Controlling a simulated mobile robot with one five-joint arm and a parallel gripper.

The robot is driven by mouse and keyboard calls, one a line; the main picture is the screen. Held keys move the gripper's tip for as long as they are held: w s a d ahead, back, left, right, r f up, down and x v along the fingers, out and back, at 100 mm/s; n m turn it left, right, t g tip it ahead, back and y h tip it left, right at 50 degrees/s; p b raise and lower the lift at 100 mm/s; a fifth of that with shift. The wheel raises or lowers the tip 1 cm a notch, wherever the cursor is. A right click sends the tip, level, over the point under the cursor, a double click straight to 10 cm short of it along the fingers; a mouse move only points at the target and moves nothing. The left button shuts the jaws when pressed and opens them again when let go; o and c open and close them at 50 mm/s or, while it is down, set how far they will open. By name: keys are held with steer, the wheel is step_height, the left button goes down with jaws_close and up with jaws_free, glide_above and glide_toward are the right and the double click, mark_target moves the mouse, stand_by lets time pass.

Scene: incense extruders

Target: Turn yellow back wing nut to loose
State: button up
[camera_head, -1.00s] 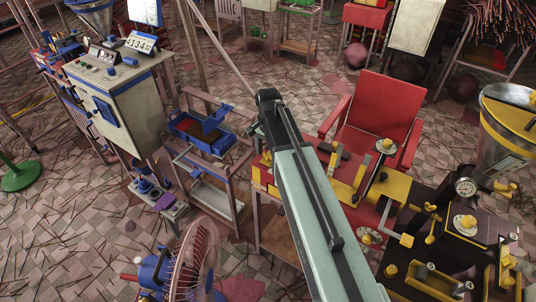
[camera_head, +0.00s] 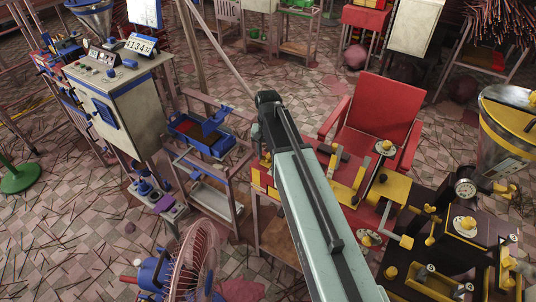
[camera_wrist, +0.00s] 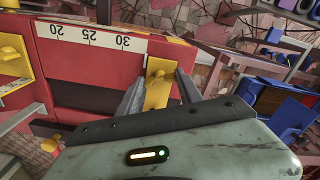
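In the wrist view my gripper (camera_wrist: 160,80) is open. Its two grey fingers stand on either side of a yellow bracket with a raised yellow wing nut (camera_wrist: 157,66) at the end of a red machine. A gap seems to show between each finger and the yellow part; contact cannot be told. Another yellow wing nut (camera_wrist: 10,53) sits on a yellow bracket at the left. In the head view the red machine (camera_head: 262,178) lies partly behind my arm, which hides my gripper and the wing nut between its fingers.
A white scale (camera_wrist: 90,37) marked 20, 25, 30 runs along the red machine. A red chair (camera_head: 378,115) stands behind it. A dark machine with yellow knobs (camera_head: 455,235) is at right, a fan (camera_head: 190,265) at front left. Thin sticks litter the tiled floor.

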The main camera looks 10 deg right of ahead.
mark_target(268, 156)
steer(key=o, duration=0.4)
steer(key=shift+c, duration=0.2)
steer(key=shift+r, duration=0.1)
step_height(268, 156, up, 8)
steer(key=p, duration=0.8)
steer(key=shift+f, duration=0.2)
